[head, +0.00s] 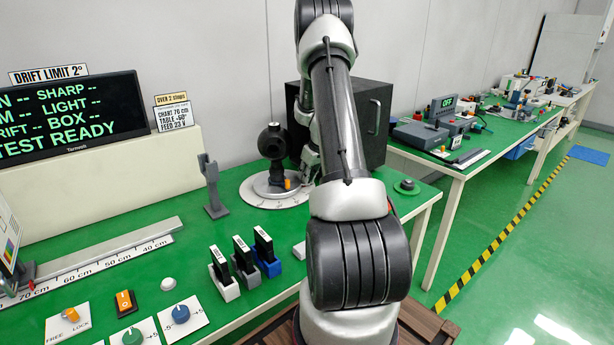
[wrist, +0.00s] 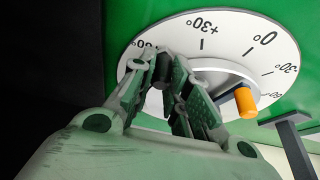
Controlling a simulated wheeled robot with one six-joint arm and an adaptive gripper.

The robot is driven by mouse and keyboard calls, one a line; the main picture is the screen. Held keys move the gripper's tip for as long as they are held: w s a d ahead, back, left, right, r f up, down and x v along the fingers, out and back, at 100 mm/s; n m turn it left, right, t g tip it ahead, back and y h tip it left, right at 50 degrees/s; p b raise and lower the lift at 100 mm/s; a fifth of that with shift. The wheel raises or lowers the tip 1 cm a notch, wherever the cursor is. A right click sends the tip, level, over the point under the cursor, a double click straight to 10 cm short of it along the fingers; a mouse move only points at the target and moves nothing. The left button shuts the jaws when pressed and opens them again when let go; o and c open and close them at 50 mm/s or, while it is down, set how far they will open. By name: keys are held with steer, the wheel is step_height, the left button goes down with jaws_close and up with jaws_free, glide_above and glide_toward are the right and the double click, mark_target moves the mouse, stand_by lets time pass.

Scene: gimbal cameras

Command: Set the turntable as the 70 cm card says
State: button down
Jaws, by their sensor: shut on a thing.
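The turntable is a white dial disc (head: 254,196) with a dark ball-shaped device (head: 272,143) standing on its hub. In the wrist view the dial (wrist: 235,33) shows marks from +60° through 0° to the negative side. An orange pointer (wrist: 246,101) sticks out from the hub near the lower right marks, by the -60° label. My gripper (wrist: 170,78) is over the dial's left part, shut on a small dark part of the turntable between its fingers, largely hidden. In the head view my arm partly hides the gripper (head: 309,163). The card (head: 174,115) reads chart 70 cm, table -60°, feed 23 V.
A black box (head: 372,110) stands right behind the turntable. A grey post (head: 212,185) stands left of it. A ruler rail (head: 100,258), several coloured holders (head: 244,262) and knobs (head: 181,314) fill the front left. A screen (head: 65,115) reads test ready.

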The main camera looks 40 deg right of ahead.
steer(key=c, duration=1.4)
jaws_free()
steer(key=shift+o, duration=0.2)
steer(key=v, duration=1.2)
steer(key=shift+c, duration=0.5)
